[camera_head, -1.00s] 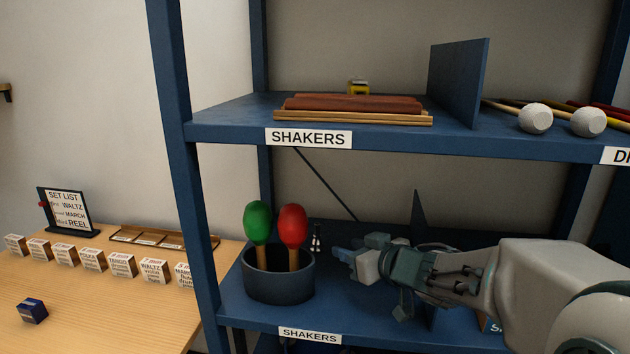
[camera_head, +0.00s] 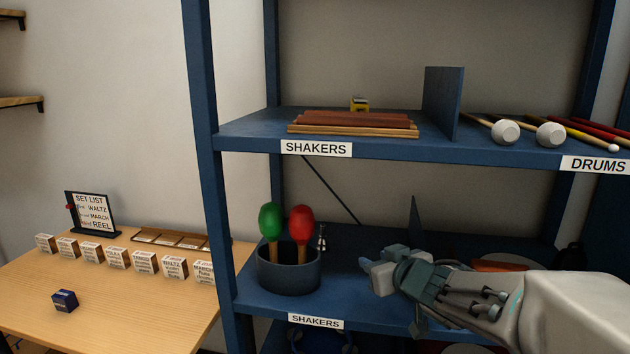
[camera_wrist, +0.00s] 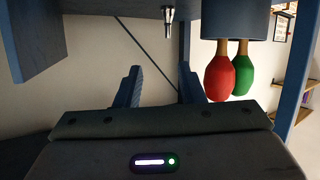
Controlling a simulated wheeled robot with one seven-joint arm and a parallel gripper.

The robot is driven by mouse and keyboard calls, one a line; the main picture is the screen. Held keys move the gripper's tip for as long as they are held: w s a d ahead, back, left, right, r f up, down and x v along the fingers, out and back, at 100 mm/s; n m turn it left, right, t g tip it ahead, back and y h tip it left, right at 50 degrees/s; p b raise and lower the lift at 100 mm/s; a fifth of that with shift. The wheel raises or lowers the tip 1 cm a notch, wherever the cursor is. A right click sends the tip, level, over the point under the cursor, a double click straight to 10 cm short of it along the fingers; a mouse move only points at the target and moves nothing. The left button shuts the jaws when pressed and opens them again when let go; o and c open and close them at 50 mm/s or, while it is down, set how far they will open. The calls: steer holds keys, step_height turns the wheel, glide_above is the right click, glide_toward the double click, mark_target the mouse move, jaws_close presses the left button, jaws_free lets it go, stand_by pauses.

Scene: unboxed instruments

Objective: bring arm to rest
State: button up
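My gripper (camera_head: 372,273) is at the lower shelf bay, to the right of a dark cup that holds a red maraca and a green maraca. In the wrist view my gripper's two fingers (camera_wrist: 160,88) stand apart with nothing between them. The wrist view is upside down. The cup (camera_head: 288,275) stands on the lower shelf, apart from the gripper, and also shows in the wrist view (camera_wrist: 235,20). The red maraca (camera_head: 301,220) and green maraca (camera_head: 270,220) stand heads up in it.
The blue lower shelf (camera_head: 350,302) and upper shelf (camera_head: 250,137) have upright posts and dividers close to my arm. A small metallic object (camera_head: 321,240) stands behind the cup. Drumsticks and mallets (camera_head: 505,132) lie above. A wooden table (camera_head: 120,305) with several small boxes is at left.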

steer(key=s+d+r+m+g+h+p, duration=0.1)
steer(key=s+d+r+m+h+p, duration=0.15)
steer(key=d+h, duration=0.25)
steer(key=s+a+f+m+g+p, duration=0.1)
steer(key=s+g+p, duration=0.6)
steer(key=s, duration=1.2)
steer(key=shift+s+a+f+m+g, duration=0.35)
steer(key=shift+a+m+g, duration=0.25)
steer(key=shift+g, duration=0.5)
steer(key=shift+d, duration=0.1)
